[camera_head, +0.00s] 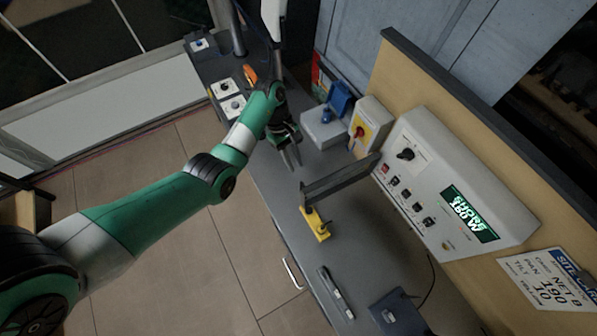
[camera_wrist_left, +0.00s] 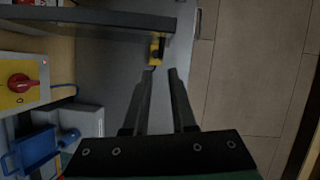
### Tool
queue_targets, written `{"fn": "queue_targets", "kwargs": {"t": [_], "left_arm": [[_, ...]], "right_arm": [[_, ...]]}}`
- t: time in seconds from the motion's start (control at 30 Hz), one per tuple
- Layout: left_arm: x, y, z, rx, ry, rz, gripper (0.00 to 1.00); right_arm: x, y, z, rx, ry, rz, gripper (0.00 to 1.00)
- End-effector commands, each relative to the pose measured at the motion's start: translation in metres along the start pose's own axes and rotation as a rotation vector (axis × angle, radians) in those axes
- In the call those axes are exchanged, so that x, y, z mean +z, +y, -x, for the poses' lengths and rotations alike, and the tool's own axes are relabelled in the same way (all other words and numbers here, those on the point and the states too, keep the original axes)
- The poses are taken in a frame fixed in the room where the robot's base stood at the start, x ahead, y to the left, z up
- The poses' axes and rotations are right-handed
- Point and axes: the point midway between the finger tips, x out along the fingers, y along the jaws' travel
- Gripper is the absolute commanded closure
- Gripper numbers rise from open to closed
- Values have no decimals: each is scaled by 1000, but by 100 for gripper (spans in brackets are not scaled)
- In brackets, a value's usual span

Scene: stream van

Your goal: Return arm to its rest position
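My left arm, green and white, reaches in from the left in the head view. Its gripper (camera_head: 292,158) hangs over the grey counter (camera_head: 290,200), pointing toward the counter's front part. In the left wrist view the two dark fingers (camera_wrist_left: 160,72) are apart with nothing between them. The left gripper is near, but apart from, a dark grey bar (camera_head: 340,180) beside a yellow block (camera_head: 316,224). The yellow block also shows just beyond the fingertips in the left wrist view (camera_wrist_left: 156,48). My right gripper cannot be made out in either view.
A grey box with a blue lid (camera_head: 322,128) and a yellow box with a red knob (camera_head: 370,122) stand at the counter's back. A control panel (camera_head: 450,190) is on the right. A dark pen-like tool (camera_head: 335,292) lies nearer. Tiled floor is free on the left.

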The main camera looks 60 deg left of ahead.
Motion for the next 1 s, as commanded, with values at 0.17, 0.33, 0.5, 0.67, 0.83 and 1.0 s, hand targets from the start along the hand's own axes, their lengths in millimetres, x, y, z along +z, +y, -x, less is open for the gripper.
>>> {"fn": "queue_targets", "kwargs": {"t": [0.17,0.33,0.5,0.67,0.83,1.0], "left_arm": [[0,0,17,0,0,0,75],[0,0,18,-1,-1,0,75],[0,0,18,-1,-1,0,75],[0,0,17,-1,-1,0,75],[15,4,15,-13,0,-32,75],[101,38,28,63,-27,-246,75]], "right_arm": [[0,0,0,0,0,0,50],[0,0,0,0,0,0,50],[0,0,0,0,0,0,50],[0,0,0,0,0,0,50],[-2,0,-2,0,0,0,50],[-8,0,-8,0,0,0,50]]}}
